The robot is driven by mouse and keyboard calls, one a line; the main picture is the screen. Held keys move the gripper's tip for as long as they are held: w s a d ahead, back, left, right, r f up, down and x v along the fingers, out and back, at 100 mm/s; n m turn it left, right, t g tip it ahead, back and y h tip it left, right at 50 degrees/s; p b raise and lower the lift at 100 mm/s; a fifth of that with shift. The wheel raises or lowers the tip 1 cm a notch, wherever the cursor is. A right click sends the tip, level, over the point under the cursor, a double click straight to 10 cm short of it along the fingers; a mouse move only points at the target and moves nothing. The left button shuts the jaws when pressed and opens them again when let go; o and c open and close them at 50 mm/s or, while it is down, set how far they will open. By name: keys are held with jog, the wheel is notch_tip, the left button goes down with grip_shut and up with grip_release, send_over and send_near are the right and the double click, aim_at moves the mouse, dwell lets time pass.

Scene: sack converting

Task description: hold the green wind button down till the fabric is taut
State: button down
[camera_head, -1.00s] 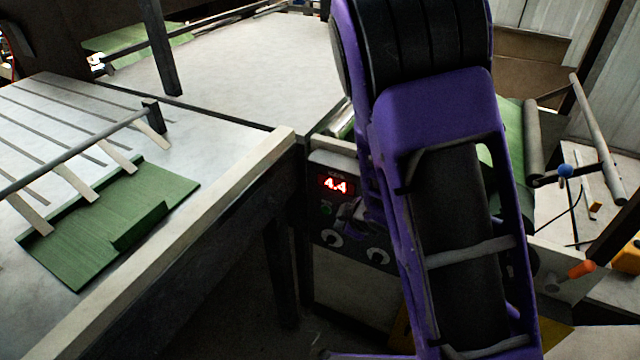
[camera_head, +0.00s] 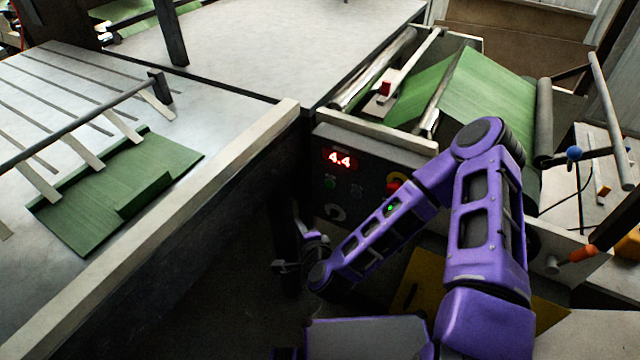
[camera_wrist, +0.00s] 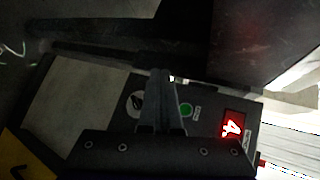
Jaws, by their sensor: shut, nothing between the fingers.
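The green wind button (camera_head: 330,183) is on the dark control panel (camera_head: 365,165), below a red display (camera_head: 339,159) that reads 4.4. My gripper (camera_head: 277,267) is low and left of the panel in the head view, apart from the button. In the wrist view my gripper's fingers (camera_wrist: 160,75) are shut with nothing between them. The green fabric (camera_head: 490,90) runs over the machine behind the panel, between rollers; I cannot tell for sure how tight it is.
A red-and-yellow knob (camera_head: 396,182) is on the panel's right, partly behind my arm. A table (camera_head: 215,175) with a rack over green fabric pieces is at the left. The floor below the panel is dark.

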aim_at(329, 184)
jog(key=d+r+m+h, duration=0.1)
jog(key=m, duration=0.1)
jog(key=w+d+r+m+h, duration=0.1)
jog(key=m, duration=0.1)
jog(key=shift+w+t, duration=0.2)
jog(key=shift+t, duration=0.1)
jog(key=shift+w, duration=0.1)
jog(key=w+d, duration=0.4)
jog(key=w, duration=0.3)
jog(key=shift+w+d, duration=0.15)
jog(key=shift+d, duration=0.2)
dwell(1.8)
jog(key=shift+w+d, duration=0.25)
jog(key=shift+w, duration=0.05)
